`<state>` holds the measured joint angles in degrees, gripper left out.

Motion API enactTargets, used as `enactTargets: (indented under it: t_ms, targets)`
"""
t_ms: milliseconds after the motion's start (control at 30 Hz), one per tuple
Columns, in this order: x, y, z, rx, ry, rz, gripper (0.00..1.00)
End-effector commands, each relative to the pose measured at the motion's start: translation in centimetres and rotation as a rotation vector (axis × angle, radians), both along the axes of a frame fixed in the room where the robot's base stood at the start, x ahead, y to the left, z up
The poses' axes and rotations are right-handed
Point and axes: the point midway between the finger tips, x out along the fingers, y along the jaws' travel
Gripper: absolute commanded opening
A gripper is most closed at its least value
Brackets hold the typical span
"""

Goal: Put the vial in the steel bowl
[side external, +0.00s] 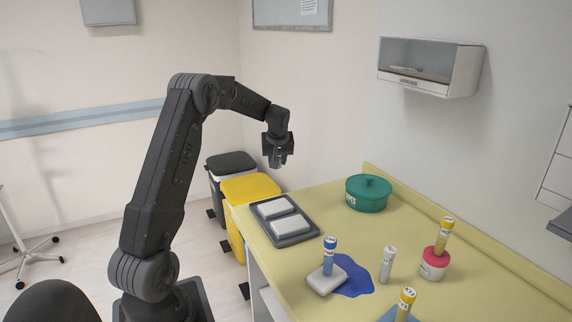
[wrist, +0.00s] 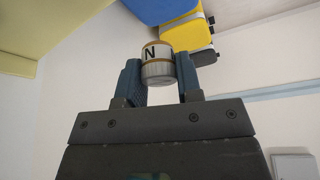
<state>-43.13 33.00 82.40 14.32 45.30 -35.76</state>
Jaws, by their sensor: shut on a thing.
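My gripper (side external: 277,160) is up in the air, beyond the far left end of the counter and above the bins. In the wrist view my gripper (wrist: 158,75) has its two fingers shut on a short vial (wrist: 158,72) with a silver end and a white label showing a letter N. In the side view the held vial is mostly hidden by the fingers. I see no steel bowl in either view.
On the yellow counter (side external: 330,210) stand a green lidded pot (side external: 368,194), a grey tray (side external: 290,240) with white blocks, and several capped tubes. A yellow-lidded bin (side external: 250,188) is beside the counter.

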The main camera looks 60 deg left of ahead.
Motion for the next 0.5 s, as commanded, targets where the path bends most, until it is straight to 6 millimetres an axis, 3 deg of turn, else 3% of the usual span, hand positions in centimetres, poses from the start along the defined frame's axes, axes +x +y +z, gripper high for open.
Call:
enactTargets:
  t_ms: [367, 500]
  targets:
    - [0.0, -0.2, 0.1, 0.000, 0.000, -0.004, 0.10]
    - [1.2, -2.3, 0.2, 0.000, 0.000, -0.050, 0.10]
